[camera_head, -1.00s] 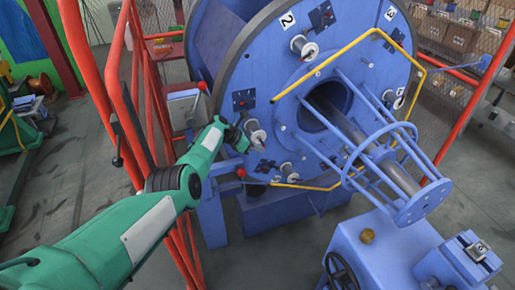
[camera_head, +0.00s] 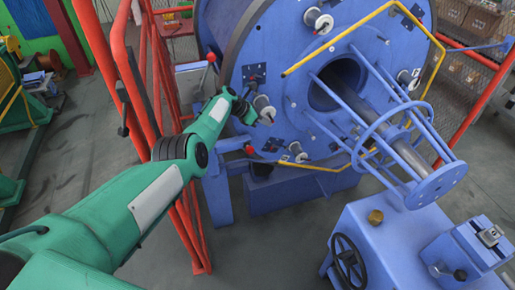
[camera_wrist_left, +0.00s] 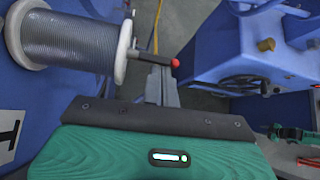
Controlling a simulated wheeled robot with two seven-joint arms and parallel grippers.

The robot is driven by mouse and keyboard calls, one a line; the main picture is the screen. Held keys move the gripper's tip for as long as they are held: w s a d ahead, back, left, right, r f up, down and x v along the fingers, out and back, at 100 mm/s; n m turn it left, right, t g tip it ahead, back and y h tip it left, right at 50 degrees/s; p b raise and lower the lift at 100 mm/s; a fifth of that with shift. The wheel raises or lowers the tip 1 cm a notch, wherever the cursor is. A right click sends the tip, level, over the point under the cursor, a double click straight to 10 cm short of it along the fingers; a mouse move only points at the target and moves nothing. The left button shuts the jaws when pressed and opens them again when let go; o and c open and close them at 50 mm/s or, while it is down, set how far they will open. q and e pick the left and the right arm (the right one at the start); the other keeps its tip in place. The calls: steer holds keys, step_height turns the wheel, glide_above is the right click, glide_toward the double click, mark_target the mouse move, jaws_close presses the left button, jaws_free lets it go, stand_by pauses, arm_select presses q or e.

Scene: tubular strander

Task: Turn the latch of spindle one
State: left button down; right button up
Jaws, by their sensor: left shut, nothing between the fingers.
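My left gripper (camera_head: 246,113) is at the left side of the blue disc (camera_head: 292,85), right next to a silver wire spool (camera_head: 263,109). It looks shut and empty; I cannot tell whether it touches the spool. In the left wrist view this spool (camera_wrist_left: 65,42) lies at the upper left with a white flange, and a small dark piece at its end may be the latch (camera_wrist_left: 131,13). A partly cut-off number label (camera_wrist_left: 9,136) shows at the left edge. My right gripper is not visible.
A yellow bent tube (camera_head: 335,42) crosses the disc. Red railing (camera_head: 135,95) runs beside my left arm. A blue machine (camera_head: 385,235) with a handwheel stands front right.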

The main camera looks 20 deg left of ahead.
arm_select(q)
steer(key=shift+s+d+f+t+p, duration=0.35)
steer(key=shift+s+f+p, duration=0.3)
steer(key=shift+p, duration=0.4)
steer(key=shift+w, duration=0.1)
